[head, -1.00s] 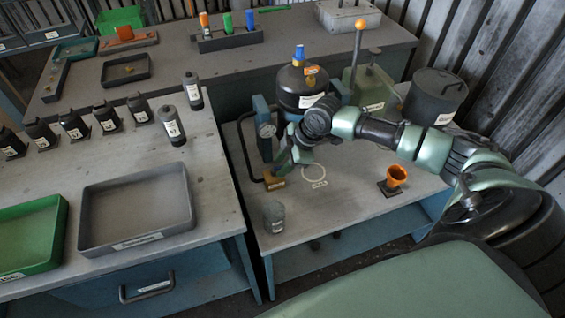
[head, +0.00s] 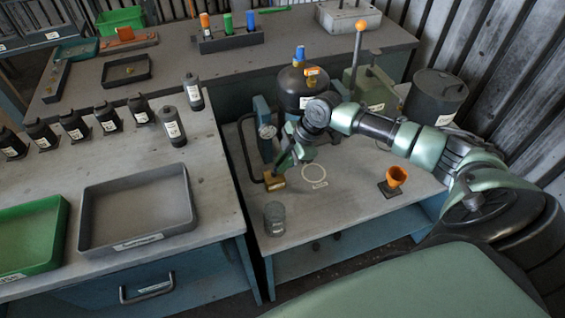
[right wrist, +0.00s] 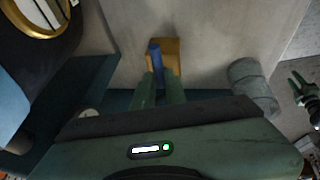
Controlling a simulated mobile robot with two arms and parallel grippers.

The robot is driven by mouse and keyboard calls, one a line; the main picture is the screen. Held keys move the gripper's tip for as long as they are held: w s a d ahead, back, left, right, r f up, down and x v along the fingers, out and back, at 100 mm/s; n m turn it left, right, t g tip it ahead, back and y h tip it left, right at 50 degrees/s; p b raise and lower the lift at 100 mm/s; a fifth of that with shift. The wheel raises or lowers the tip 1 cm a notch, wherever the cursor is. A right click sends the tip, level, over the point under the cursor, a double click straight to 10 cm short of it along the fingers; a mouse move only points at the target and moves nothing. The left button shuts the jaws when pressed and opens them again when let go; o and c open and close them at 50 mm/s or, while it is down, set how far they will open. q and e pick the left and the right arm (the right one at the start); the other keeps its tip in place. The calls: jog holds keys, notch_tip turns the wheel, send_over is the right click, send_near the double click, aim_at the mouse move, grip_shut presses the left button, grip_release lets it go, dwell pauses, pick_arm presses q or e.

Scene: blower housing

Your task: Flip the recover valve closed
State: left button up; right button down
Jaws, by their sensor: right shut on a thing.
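The recover valve is a small brass block (head: 274,182) at the end of a dark pipe by the front left of the low bench. In the right wrist view, the brass body (right wrist: 172,54) carries a blue lever (right wrist: 156,58). My right gripper (right wrist: 161,78) has its fingers on either side of the lever's near end and is shut on it. In the head view my right gripper (head: 281,171) is just above and behind the brass block and hides the lever. My left gripper (right wrist: 298,86) shows small at the right of the wrist view, fingers spread and empty.
A grey cylinder (head: 274,218) stands just in front of the valve. A pressure gauge (head: 267,131) and black tank (head: 300,88) are behind.

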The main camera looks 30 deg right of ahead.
jog(key=c, duration=1.5)
grip_release()
jog(key=shift+o, duration=0.2)
jog(key=v, duration=0.8)
jog(key=shift+b, duration=0.35)
jog(key=shift+f, duration=0.1)
